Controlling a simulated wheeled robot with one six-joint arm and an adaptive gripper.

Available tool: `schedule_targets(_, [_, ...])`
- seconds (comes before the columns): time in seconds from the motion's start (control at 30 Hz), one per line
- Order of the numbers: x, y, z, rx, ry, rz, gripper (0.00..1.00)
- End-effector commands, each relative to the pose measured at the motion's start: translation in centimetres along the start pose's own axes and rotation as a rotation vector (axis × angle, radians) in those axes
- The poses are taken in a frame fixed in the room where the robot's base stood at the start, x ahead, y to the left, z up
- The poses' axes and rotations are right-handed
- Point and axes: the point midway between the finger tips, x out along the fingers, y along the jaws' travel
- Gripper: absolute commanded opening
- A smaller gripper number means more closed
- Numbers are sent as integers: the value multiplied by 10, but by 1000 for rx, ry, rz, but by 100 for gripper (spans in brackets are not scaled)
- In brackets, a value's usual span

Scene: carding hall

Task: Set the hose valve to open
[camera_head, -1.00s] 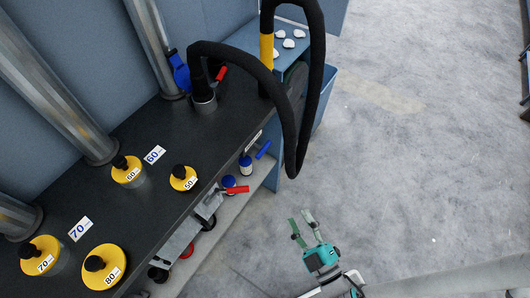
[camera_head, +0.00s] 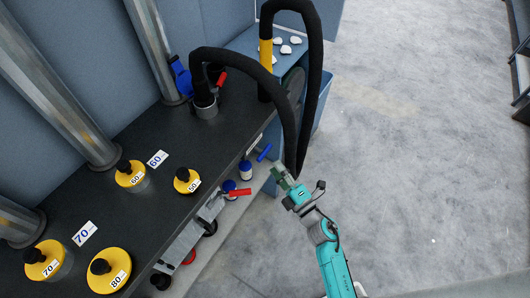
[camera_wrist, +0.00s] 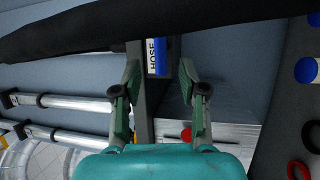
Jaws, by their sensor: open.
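The HOSE label (camera_head: 254,139) is on the front edge of the dark bench. A blue lever handle (camera_head: 264,152) sticks out just below it, which I take for the hose valve. In the wrist view the blue handle (camera_wrist: 160,57) lies against the white HOSE label (camera_wrist: 151,58), seen between my fingertips. My gripper (camera_head: 281,176) is open and empty, just off the bench front, below and right of the blue handle. In the wrist view my gripper (camera_wrist: 159,68) has a finger on each side of the handle; I cannot tell any contact. The valve body is not clearly seen.
A thick black hose (camera_head: 303,130) loops down close above my gripper. A red lever (camera_head: 239,192) sticks out lower left under the bench. Yellow-capped weights (camera_head: 130,173) stand on the bench (camera_head: 160,205). The grey floor (camera_head: 420,150) at right is clear.

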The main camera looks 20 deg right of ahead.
Motion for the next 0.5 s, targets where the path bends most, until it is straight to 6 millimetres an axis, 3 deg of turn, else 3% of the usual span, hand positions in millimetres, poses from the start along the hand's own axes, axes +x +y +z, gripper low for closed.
schedule_targets(0.2, [40, 0, -1, 1, 2, 1, 42])
schedule_targets(0.5, [71, 0, 0, 1, -1, -1, 42])
